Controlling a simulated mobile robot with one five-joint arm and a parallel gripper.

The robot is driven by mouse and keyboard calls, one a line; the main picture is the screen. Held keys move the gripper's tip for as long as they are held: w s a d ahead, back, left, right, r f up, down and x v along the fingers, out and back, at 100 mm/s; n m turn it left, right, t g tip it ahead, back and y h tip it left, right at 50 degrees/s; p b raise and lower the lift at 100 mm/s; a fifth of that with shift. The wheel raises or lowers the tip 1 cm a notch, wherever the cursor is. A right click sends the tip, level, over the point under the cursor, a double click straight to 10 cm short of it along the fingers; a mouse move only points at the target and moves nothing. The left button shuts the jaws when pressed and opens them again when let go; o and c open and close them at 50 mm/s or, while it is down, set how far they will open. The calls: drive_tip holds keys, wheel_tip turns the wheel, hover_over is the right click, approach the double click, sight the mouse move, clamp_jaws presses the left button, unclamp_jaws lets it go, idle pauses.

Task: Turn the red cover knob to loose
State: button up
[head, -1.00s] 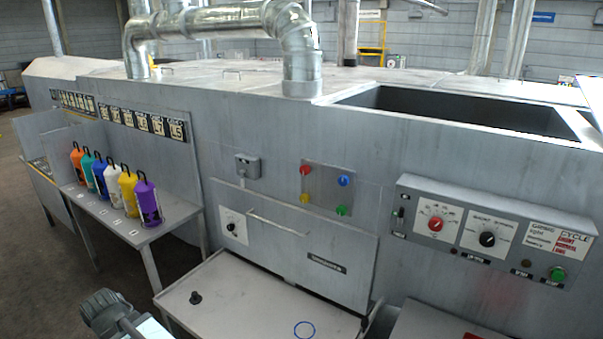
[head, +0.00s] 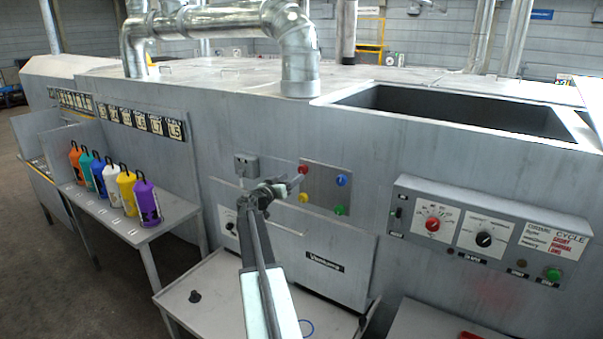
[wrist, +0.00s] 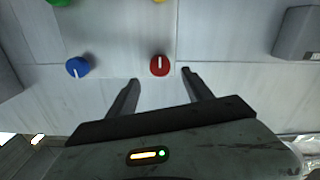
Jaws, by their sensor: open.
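The red knob (head: 303,168) is at the top left of a small panel (head: 322,190) on the grey machine's front. In the wrist view the red knob (wrist: 160,65) shows a white pointer mark running up and down in the picture. My gripper (head: 293,183) is in front of the panel's left side. In the wrist view my gripper (wrist: 161,76) is open, with the red knob in line between its two fingertips. No finger is seen touching it. The blue knob (wrist: 78,67), yellow knob (head: 303,197) and green knob (head: 340,210) share the panel.
A grey box (head: 246,165) juts out left of the panel. A handled hatch (head: 325,265) and a table (head: 200,310) lie below. A control box (head: 490,235) with another red knob (head: 432,224) is at right. Coloured bottles (head: 145,203) stand on a shelf at left.

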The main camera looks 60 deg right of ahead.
sight(302, 171)
drive_tip(key=d, duration=0.7)
drive_tip(key=shift+d, duration=0.15)
clamp_jaws()
